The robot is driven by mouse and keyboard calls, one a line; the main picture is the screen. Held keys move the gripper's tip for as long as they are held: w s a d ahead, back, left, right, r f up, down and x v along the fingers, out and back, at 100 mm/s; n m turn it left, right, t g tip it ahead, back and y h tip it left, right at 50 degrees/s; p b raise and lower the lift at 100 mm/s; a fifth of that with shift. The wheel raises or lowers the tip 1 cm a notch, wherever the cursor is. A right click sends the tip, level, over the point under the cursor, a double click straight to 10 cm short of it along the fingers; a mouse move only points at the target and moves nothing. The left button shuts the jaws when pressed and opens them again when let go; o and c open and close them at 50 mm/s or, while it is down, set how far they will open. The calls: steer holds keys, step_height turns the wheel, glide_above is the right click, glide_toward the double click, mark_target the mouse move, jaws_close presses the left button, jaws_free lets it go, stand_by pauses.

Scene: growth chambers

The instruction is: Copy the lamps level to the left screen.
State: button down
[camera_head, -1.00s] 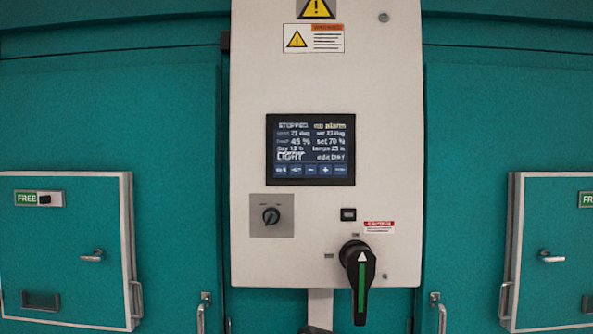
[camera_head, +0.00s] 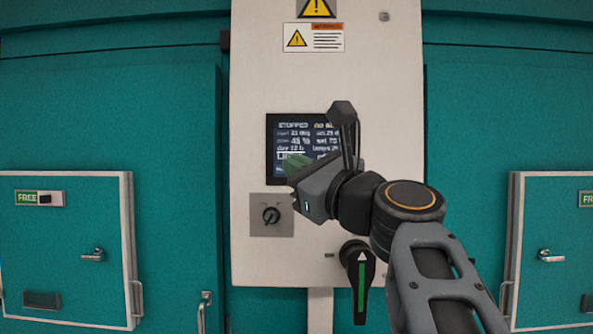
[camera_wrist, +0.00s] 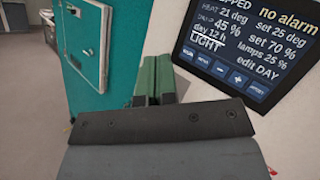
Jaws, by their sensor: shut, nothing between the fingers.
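One dark screen (camera_head: 290,136) is in view, on the pale panel; I cannot tell whether it is the left one. A row of blue buttons (camera_wrist: 220,73) runs below the text. My gripper (camera_head: 292,162) is shut and empty, its green fingers in front of the screen's lower left. In the wrist view, my gripper (camera_wrist: 154,75) is left of the screen. My arm hides the screen's lower right.
A small rotary knob (camera_head: 271,216) is below the screen. A large black-and-green handle (camera_head: 361,275) sticks out at the lower right of the panel. Teal doors with hatches (camera_head: 66,250) flank it. The space before the left door is clear.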

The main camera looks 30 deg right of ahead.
steer(key=w+d+p, duration=0.1)
steer(key=w+d, duration=0.3)
steer(key=w, duration=0.3)
steer(key=shift+w+d, duration=0.15)
steer(key=shift+w, duration=0.15)
stand_by(0.4)
steer(key=shift+w, duration=0.15)
stand_by(2.0)
steer(key=shift+w+d, duration=0.2)
steer(key=shift+w, duration=0.05)
steer(key=shift+w+d, duration=0.15)
steer(key=shift+w, duration=0.1)
stand_by(0.7)
steer(key=shift+s, duration=0.15)
steer(key=shift+s+a, duration=0.35)
steer(key=shift+s, duration=0.15)
stand_by(0.3)
steer(key=shift+s+a+b, duration=0.15)
steer(key=shift+s+a, duration=0.25)
steer(key=shift+s, duration=0.3)
steer(key=shift+s+a+b, duration=0.2)
steer(key=shift+s+a, duration=0.25)
steer(key=shift+s, duration=0.3)
steer(key=shift+s+a+b, duration=0.15)
steer(key=shift+s+a, duration=0.25)
steer(key=shift+s, duration=0.3)
